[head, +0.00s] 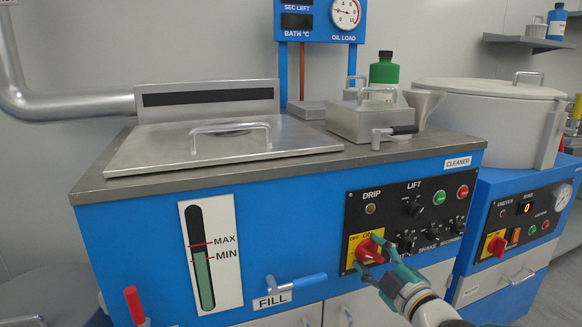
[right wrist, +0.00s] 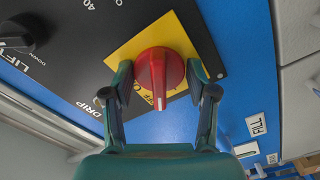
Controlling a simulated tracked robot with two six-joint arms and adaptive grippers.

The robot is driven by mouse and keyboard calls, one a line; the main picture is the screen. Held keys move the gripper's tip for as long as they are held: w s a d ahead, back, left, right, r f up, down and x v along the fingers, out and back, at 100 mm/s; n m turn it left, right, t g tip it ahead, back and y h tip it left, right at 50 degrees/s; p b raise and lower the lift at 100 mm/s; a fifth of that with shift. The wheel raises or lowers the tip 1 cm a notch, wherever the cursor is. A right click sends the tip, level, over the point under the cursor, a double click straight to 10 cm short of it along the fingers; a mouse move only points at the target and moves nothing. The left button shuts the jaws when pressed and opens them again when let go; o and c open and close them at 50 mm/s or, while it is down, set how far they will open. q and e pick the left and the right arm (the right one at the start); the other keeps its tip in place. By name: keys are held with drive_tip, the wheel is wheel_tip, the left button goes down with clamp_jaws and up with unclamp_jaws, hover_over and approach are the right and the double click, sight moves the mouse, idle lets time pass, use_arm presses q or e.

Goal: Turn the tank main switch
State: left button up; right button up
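The tank main switch is a red rotary knob (head: 369,250) on a yellow plate, low on the left of the black control panel. "ON" is printed above it in the head view. In the right wrist view the red knob (right wrist: 159,76) has a white mark at its lower end, near partly hidden lettering on the yellow plate (right wrist: 176,34). My right gripper (head: 370,256) is at the knob, one finger on each side. In the right wrist view its fingers (right wrist: 159,72) look spread around the knob; firm contact cannot be made out. My left gripper is not visible.
The black panel (head: 410,212) carries other knobs and buttons close to the switch. A blue-handled FILL valve (head: 296,283) sticks out left of it. A red-handled valve (head: 134,304) is further left. A second machine (head: 520,215) with its own red switch stands at right.

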drive_tip(key=c, duration=0.4)
drive_tip(key=shift+f+n+b, duration=0.2)
drive_tip(key=shift+n+b, duration=0.2)
drive_tip(key=shift+b, duration=0.25)
drive_tip(key=shift+c, duration=0.2)
drive_tip(key=shift+a+f+n+b, duration=0.1)
drive_tip(key=shift+n+b, duration=1.9)
drive_tip(key=shift+b, duration=0.1)
drive_tip(key=shift+n+b, duration=0.3)
drive_tip(key=shift+n, duration=0.8)
drive_tip(key=o, duration=1.1)
drive_tip(key=shift+r, duration=0.2)
